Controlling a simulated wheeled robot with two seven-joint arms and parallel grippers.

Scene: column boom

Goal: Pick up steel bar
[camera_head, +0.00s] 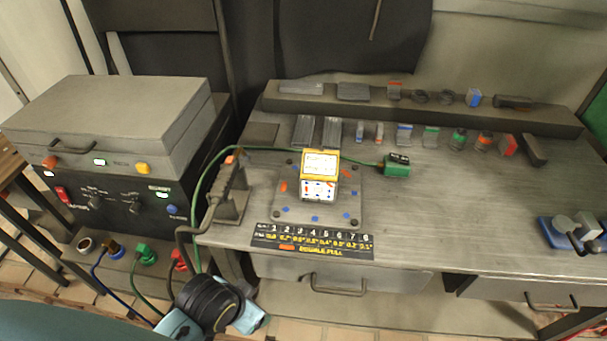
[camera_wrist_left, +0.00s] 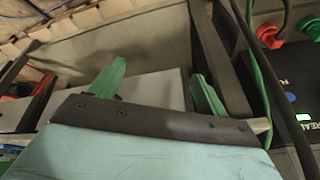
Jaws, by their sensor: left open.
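Several small samples stand along the back of the grey workbench (camera_head: 420,215) in the head view. Two grey metal bars, a left one (camera_head: 303,130) and a right one (camera_head: 332,131), lie side by side there. I cannot tell which piece is the steel bar. My left gripper (camera_wrist_left: 160,76) shows its two green fingers apart and empty in the left wrist view. My left arm is at the bottom of the head view, low in front of the bench, well away from the bars. Its fingertips are not clear there. My right gripper is out of view.
A white-and-yellow box (camera_head: 319,175) sits on a plate mid-bench, behind a numbered strip (camera_head: 312,242). A green cable runs to a green block (camera_head: 397,165). A clamp-like stand (camera_head: 231,193) is at the bench's left. A power unit (camera_head: 125,175) stands further left. Bench right of centre is clear.

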